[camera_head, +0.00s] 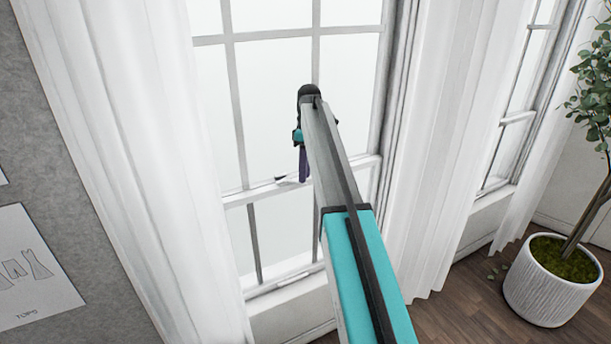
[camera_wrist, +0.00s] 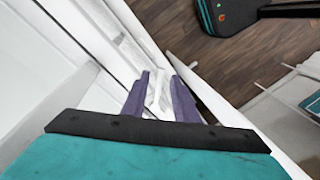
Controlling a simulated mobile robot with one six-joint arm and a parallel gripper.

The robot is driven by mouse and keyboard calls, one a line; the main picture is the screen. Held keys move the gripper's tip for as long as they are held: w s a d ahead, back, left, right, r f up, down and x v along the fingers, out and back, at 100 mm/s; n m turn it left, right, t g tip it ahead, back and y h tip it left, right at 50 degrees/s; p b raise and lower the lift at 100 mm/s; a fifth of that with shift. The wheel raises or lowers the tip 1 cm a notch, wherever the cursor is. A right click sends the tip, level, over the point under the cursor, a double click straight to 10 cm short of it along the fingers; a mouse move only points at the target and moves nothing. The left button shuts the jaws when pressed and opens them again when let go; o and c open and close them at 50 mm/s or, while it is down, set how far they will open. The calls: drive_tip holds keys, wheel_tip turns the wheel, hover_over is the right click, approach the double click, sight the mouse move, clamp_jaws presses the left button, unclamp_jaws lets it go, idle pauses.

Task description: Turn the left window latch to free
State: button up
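The window's middle rail (camera_head: 240,197) crosses the pane behind my arm in the head view. A small pale fitting with a dark edge (camera_head: 281,180) sits on this rail, just left of my gripper; it looks like the left window latch, but its turn position is too small to read. My gripper (camera_head: 304,180) points down at the rail, with one purple finger showing. In the wrist view its two purple fingers (camera_wrist: 160,78) stand apart. A narrow white piece (camera_wrist: 158,92) shows between them; I cannot tell whether it is latch or frame, or whether they touch it.
White curtains hang left (camera_head: 130,150) and right (camera_head: 440,150) of the window. A potted plant (camera_head: 545,285) stands on the wooden floor at the right, near a second window. A paper sheet (camera_head: 35,270) hangs on the grey wall at the left.

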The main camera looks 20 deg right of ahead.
drive_tip(key=s+a+r+p, duration=0.1)
drive_tip(key=s+r+p, duration=0.1)
drive_tip(key=s, duration=0.6)
drive_tip(key=s+a+r+p, duration=0.1)
drive_tip(key=s+p, duration=0.1)
drive_tip(key=s, duration=0.5)
drive_tip(key=shift+s+a+r, duration=0.35)
drive_tip(key=shift+a, duration=0.05)
idle(0.5)
idle(0.5)
drive_tip(key=s+a+f+g+b, duration=0.2)
drive_tip(key=s+a+f, duration=0.15)
drive_tip(key=f, duration=0.85)
drive_tip(key=s+a+f+g+b, duration=0.1)
drive_tip(key=s+a+f, duration=0.3)
drive_tip(key=f, duration=0.8)
drive_tip(key=s+a+f+g+b, duration=0.2)
drive_tip(key=s+f, duration=0.4)
drive_tip(key=f, duration=0.6)
drive_tip(key=s+a+f+m+b, duration=0.1)
drive_tip(key=s+f+m, duration=0.4)
drive_tip(key=s+f, duration=0.7)
drive_tip(key=s+a+f+m+t+h+b, duration=0.1)
drive_tip(key=s+f+m, duration=0.4)
drive_tip(key=s+f, duration=0.8)
drive_tip(key=shift+a+f+m+b, duration=0.3)
drive_tip(key=shift+a+f+b, duration=0.1)
drive_tip(key=shift+f+b, duration=0.4)
